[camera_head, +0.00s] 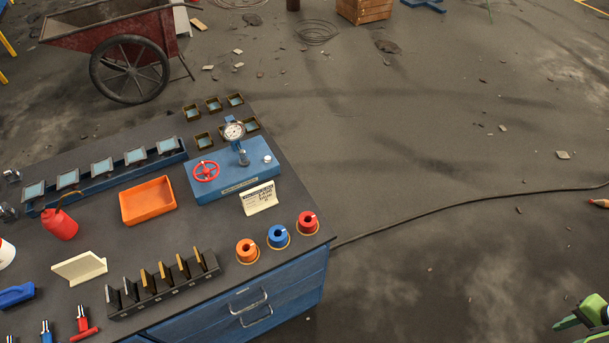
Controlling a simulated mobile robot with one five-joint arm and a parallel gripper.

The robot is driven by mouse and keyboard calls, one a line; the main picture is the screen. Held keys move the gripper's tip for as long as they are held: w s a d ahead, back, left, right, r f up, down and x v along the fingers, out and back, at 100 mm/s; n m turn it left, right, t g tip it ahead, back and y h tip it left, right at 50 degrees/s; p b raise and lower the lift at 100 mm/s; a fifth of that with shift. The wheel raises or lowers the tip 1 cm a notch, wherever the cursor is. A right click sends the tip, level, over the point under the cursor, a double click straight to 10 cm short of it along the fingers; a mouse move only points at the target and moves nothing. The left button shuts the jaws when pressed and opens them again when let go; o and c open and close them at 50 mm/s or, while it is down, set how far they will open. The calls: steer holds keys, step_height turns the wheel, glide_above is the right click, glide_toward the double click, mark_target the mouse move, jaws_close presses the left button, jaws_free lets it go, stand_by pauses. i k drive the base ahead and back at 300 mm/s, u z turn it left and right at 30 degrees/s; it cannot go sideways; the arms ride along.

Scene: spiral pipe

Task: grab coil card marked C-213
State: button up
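A black slotted rack (165,290) stands near the front edge of the blue workbench. Several thin upright cards (164,271) sit in its slots, some with tan or gold edges and some grey. Their markings are too small to read, so I cannot tell which one is C-213. A white printed card (259,198) leans in front of the blue gauge unit; its print is not clearly legible. A blank cream card or block (80,267) stands left of the rack.
The bench holds an orange tray (148,200), a blue gauge unit (235,177) with a red handwheel, a red can (60,225) and three coloured spools (278,237). A cable (440,209) crosses the open floor at right. A wheelbarrow (125,50) stands behind. A green part (585,317) shows bottom right.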

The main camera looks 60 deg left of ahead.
mark_target(254, 200)
steer(key=i, duration=0.55)
steer(key=u, duration=0.45)
steer(key=k, duration=0.2)
steer(key=u, duration=4.05)
steer(key=i, duration=0.9)
steer(key=u, duration=0.2)
steer(key=k, duration=0.85)
steer(key=z, duration=0.25)
steer(key=i, duration=0.85)
steer(key=u, duration=0.15)
